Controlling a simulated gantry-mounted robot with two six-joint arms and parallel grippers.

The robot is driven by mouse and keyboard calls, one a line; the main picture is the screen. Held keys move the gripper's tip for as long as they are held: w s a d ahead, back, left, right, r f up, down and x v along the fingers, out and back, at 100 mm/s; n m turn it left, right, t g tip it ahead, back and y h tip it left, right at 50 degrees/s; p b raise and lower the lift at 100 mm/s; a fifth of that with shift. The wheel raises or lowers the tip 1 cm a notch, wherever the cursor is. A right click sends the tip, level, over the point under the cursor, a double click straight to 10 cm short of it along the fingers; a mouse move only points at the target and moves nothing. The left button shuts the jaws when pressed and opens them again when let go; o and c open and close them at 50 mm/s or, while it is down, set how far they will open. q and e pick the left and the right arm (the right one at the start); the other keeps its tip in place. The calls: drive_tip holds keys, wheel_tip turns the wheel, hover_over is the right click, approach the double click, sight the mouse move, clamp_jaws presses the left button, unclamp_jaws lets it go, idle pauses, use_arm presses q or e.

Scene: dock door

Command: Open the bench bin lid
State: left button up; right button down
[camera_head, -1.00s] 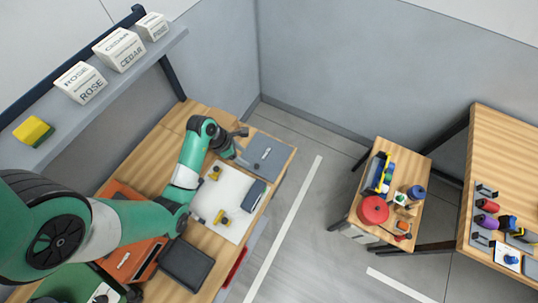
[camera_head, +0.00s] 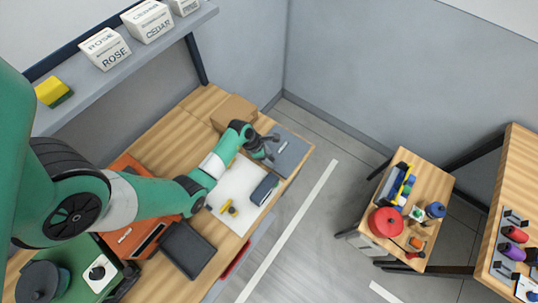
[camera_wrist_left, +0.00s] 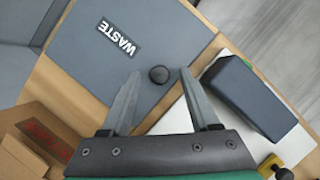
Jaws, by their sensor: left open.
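The bench bin lid is a flat grey square panel (camera_head: 293,155) marked WASTE at the bench's far right corner. It lies flat and looks closed. In the left wrist view the lid (camera_wrist_left: 90,75) fills the upper left, with a dark round knob (camera_wrist_left: 158,75) near its edge. My left gripper (camera_head: 270,155) is over the lid's near left side. In the left wrist view its open fingers (camera_wrist_left: 160,80) stand on either side of the knob, with gaps. I cannot tell how high the fingertips are above it. My right gripper is not in view.
A cardboard box (camera_head: 233,112) stands behind the gripper. A white sheet (camera_head: 232,205) with a dark blue block (camera_head: 264,189) and yellow pieces lies beside the lid. A shelf (camera_head: 130,62) with white boxes hangs above. Open floor separates the bench from a small table (camera_head: 434,190).

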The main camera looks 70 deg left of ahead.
use_arm(q)
drive_tip(key=shift+c, duration=0.2)
clamp_jaws()
idle(1.2)
